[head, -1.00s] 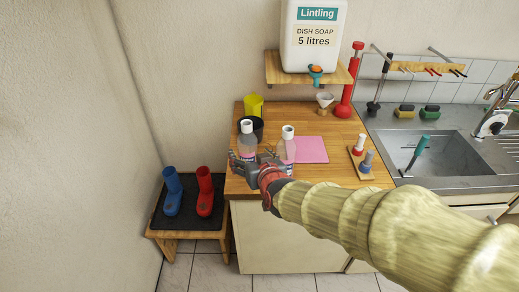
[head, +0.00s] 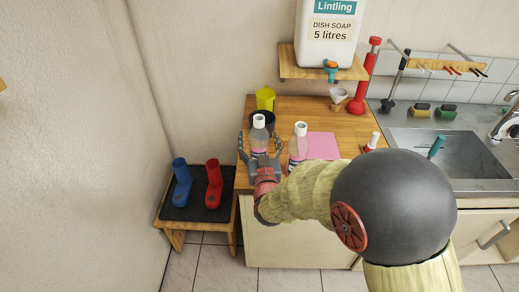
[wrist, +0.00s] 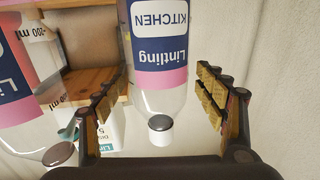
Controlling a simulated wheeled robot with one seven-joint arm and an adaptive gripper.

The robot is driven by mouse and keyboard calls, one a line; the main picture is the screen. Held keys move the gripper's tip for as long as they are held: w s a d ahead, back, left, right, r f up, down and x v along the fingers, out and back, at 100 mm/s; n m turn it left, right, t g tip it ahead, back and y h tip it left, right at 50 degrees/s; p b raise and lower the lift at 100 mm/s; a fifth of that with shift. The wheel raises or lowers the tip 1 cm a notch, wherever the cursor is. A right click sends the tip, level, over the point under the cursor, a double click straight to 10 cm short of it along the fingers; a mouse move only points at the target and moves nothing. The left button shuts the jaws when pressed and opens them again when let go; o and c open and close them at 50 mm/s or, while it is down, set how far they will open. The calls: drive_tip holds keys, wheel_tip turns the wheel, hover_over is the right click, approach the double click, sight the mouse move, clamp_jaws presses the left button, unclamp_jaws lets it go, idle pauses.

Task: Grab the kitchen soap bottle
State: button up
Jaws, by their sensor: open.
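The kitchen soap bottle (head: 259,136) stands upright near the counter's front left, clear with a white cap. In the wrist view the picture is upside down, and the bottle (wrist: 158,50) shows a blue label reading "Lintling KITCHEN" over a pink band. My gripper (head: 260,146) is open, with one finger on each side of this bottle. In the wrist view both fingers of my gripper (wrist: 160,105) stand apart from the bottle with gaps. A second similar bottle (head: 298,146) stands just right of my gripper; it also shows in the wrist view (wrist: 20,75).
A pink mat (head: 322,146) lies to the right. A big dish soap canister (head: 326,42) sits on the shelf (head: 290,68) above. The sink (head: 462,158) is further right.

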drive_tip(key=w, duration=0.2)
drive_tip(key=w+b, duration=0.1)
drive_tip(key=w, duration=0.1)
drive_tip(key=shift+w+a, duration=0.2)
drive_tip(key=shift+w, duration=0.1)
drive_tip(key=shift+c, duration=0.7)
drive_tip(key=c, duration=1.4)
drive_tip(key=shift+c, duration=0.2)
